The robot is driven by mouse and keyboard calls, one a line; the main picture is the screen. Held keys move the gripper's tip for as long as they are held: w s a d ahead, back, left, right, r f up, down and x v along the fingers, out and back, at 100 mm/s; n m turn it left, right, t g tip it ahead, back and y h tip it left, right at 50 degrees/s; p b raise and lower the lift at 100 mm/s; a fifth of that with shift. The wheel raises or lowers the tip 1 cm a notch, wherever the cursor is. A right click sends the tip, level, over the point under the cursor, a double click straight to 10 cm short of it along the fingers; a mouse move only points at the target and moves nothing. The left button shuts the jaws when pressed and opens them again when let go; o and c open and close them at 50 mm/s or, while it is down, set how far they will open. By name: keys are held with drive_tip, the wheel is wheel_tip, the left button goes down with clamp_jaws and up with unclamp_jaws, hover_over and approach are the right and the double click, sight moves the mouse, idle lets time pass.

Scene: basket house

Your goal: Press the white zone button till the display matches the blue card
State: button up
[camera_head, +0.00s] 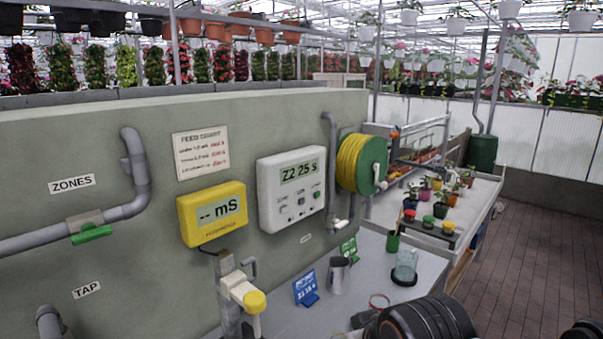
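The white controller (262,203) hangs on the grey-green wall. Its display (299,171) reads "Z2 25 s". Below the display is a row of small buttons with tiny labels; the left one (283,209) seems to be the zone button, but its label is too small to be sure. The blue card (305,288) stands tilted on the bench below the controller. Its lower line looks like a zone and a time in seconds, too small to read surely. My gripper is not visible; only dark, rounded parts that look like my arm show at the bottom right.
A yellow meter (212,213) reading "-- mS" hangs left of the controller, a yellow hose reel (361,163) right. A yellow-capped tap (254,302) juts out below.

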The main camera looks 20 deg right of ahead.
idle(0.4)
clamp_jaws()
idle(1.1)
